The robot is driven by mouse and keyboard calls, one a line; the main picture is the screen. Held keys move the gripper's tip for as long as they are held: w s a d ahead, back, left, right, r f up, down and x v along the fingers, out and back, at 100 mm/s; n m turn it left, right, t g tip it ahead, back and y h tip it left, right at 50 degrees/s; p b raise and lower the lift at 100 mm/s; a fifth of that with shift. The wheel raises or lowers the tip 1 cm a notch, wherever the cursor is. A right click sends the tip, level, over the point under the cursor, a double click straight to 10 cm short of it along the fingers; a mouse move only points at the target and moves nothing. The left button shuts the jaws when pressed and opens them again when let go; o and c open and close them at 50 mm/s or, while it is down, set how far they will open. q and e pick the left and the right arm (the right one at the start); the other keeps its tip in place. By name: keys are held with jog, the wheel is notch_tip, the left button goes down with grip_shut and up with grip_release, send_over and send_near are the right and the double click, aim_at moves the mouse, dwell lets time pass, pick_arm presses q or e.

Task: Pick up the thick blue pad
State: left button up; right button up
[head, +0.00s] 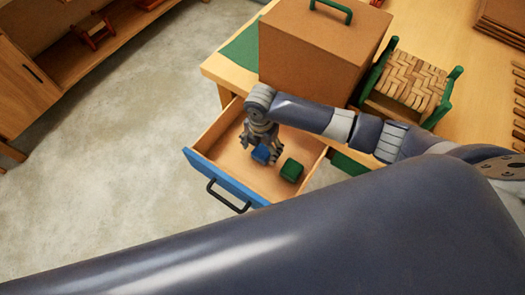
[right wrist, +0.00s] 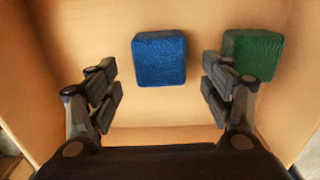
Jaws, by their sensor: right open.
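The thick blue pad (head: 261,154) lies in the open drawer (head: 213,137). It also shows in the right wrist view (right wrist: 159,59), flat on the drawer floor between the lines of the two fingers and ahead of them. My right gripper (head: 260,146) is inside the drawer space, just above the pad, and covers part of it in the head view. In the right wrist view the right gripper (right wrist: 160,95) is open, with its fingers wide apart and nothing between the tips. My left gripper is not in view.
A green block (head: 292,170) lies in the drawer to the right of the pad, partly behind a finger in the wrist view (right wrist: 254,52). The drawer walls stand close around. A brown box (head: 315,55) and a small woven stool (head: 408,80) stand on the table (head: 462,55) above.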

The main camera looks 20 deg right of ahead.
aim_at(262, 151)
notch_tip(262, 151, down, 2)
jog(key=shift+d+f, duration=0.1)
jog(key=shift+f, duration=0.65)
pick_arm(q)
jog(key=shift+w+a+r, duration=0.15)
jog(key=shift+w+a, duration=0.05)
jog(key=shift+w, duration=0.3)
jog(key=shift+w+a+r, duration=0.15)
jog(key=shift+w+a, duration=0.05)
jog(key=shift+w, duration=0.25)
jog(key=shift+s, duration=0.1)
pick_arm(e)
jog(key=shift+c, duration=0.5)
jog(key=c, duration=0.8)
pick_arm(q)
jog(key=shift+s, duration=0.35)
pick_arm(e)
jog(key=shift+r, duration=0.1)
